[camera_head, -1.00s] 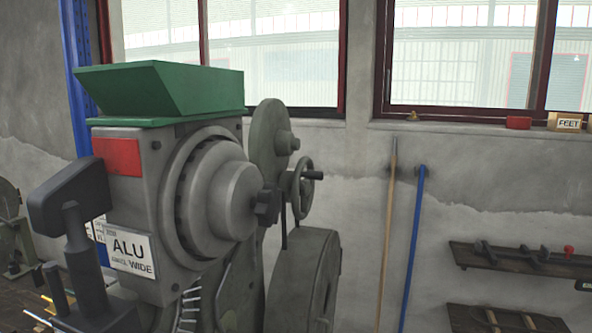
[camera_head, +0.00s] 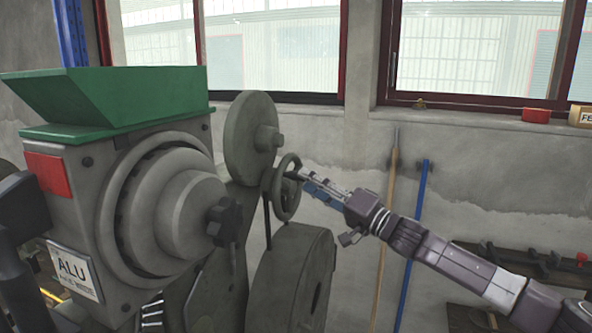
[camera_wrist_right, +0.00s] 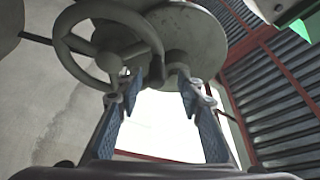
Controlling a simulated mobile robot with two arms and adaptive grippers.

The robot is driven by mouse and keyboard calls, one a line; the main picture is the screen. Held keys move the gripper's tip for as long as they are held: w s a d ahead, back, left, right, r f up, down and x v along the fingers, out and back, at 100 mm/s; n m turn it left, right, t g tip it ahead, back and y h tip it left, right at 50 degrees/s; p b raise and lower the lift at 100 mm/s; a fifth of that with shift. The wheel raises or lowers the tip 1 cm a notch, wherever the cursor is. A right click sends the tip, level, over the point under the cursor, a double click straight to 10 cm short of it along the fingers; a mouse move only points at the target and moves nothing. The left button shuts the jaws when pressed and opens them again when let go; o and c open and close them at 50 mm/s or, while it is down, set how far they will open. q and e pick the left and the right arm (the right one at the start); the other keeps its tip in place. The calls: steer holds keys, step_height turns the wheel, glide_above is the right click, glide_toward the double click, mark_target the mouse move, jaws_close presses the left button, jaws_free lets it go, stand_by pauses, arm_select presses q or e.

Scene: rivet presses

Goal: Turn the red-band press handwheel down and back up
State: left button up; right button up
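The press (camera_head: 190,210) with a red patch (camera_head: 47,175) and an "ALU" label stands at left in the head view. Its small spoked handwheel (camera_head: 287,200) is on the right side, and it also shows in the right wrist view (camera_wrist_right: 147,36). My right gripper (camera_head: 303,180) reaches in from the right and is at the wheel's rim. In the wrist view its two fingers (camera_wrist_right: 160,85) are spread apart, with the wheel just beyond the tips. I cannot tell whether a finger touches the wheel. My left gripper is not in view.
A green hopper (camera_head: 105,100) tops the press. A large grey round housing (camera_head: 285,285) sits below the handwheel. A wooden pole (camera_head: 388,205) and a blue pole (camera_head: 420,205) lean on the wall behind my right arm. A tool shelf (camera_head: 500,262) is at right.

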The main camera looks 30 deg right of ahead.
steer(key=x, duration=0.1)
steer(key=p+x, duration=0.1)
steer(key=x, duration=0.1)
steer(key=shift+w+d+p, duration=0.2)
steer(key=shift+w+p, duration=0.1)
steer(key=shift+w, duration=0.4)
steer(key=shift+w+a, duration=0.1)
steer(key=shift+a, duration=0.2)
steer(key=shift+d, duration=0.1)
steer(key=c, duration=0.7)
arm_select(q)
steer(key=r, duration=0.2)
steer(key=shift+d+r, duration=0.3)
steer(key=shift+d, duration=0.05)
arm_select(e)
jaws_close()
